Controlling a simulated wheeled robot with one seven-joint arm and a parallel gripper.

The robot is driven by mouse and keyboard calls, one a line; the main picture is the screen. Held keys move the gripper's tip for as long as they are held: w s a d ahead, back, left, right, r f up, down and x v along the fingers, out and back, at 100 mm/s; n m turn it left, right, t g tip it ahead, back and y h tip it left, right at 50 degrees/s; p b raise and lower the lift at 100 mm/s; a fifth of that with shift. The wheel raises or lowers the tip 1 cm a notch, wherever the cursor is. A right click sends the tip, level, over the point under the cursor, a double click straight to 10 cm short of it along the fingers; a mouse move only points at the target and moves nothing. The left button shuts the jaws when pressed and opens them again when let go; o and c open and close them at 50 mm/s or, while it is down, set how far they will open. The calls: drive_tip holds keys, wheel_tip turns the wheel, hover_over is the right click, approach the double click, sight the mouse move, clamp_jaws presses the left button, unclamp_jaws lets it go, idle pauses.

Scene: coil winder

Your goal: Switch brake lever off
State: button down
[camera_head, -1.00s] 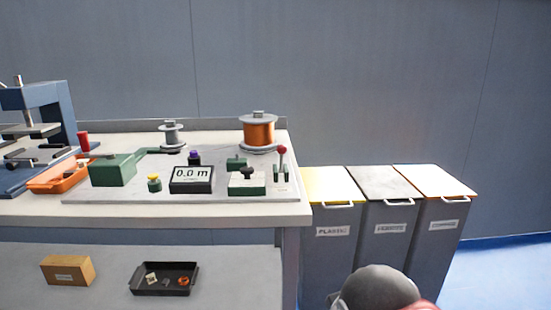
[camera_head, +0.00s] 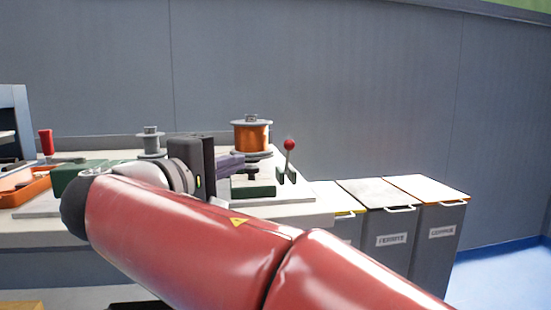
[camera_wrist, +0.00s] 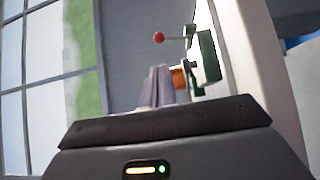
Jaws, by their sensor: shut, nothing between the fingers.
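The brake lever (camera_head: 289,158) has a red ball on a thin rod and stands nearly upright at the right end of the bench board. In the wrist view its red ball (camera_wrist: 158,38) shows beyond my fingers, with the rod running right from it. My gripper (camera_head: 241,159) is shut and empty, left of the lever and apart from it. Its grey-purple fingers also show in the wrist view (camera_wrist: 158,72), pointing toward the lever area. My arm hides the meter display and part of the board.
A copper wire spool (camera_head: 251,137) stands behind my gripper, and a grey spool (camera_head: 150,142) is farther left. A green block with a black knob (camera_head: 253,189) is just left of the lever. Bins (camera_head: 391,240) stand right of the bench. An orange tray (camera_head: 35,190) is at left.

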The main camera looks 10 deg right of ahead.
sight(286, 145)
idle(0.3)
drive_tip(key=x, duration=1.4)
drive_tip(key=shift+r, duration=0.1)
drive_tip(key=w+n+g+p, duration=0.1)
drive_tip(key=p, duration=0.3)
drive_tip(key=w+r+n+g+y+p, duration=0.1)
drive_tip(key=w+p, duration=0.1)
drive_tip(key=p, duration=0.2)
drive_tip(key=w+r+y+p, duration=0.1)
drive_tip(key=w+p, duration=0.1)
drive_tip(key=p, duration=0.2)
drive_tip(key=shift+w+r+n+g, duration=0.15)
drive_tip(key=shift+w+n+g, duration=0.05)
drive_tip(key=shift+n+g, duration=0.2)
drive_tip(key=shift+r+p, duration=0.1)
drive_tip(key=shift+p, duration=0.25)
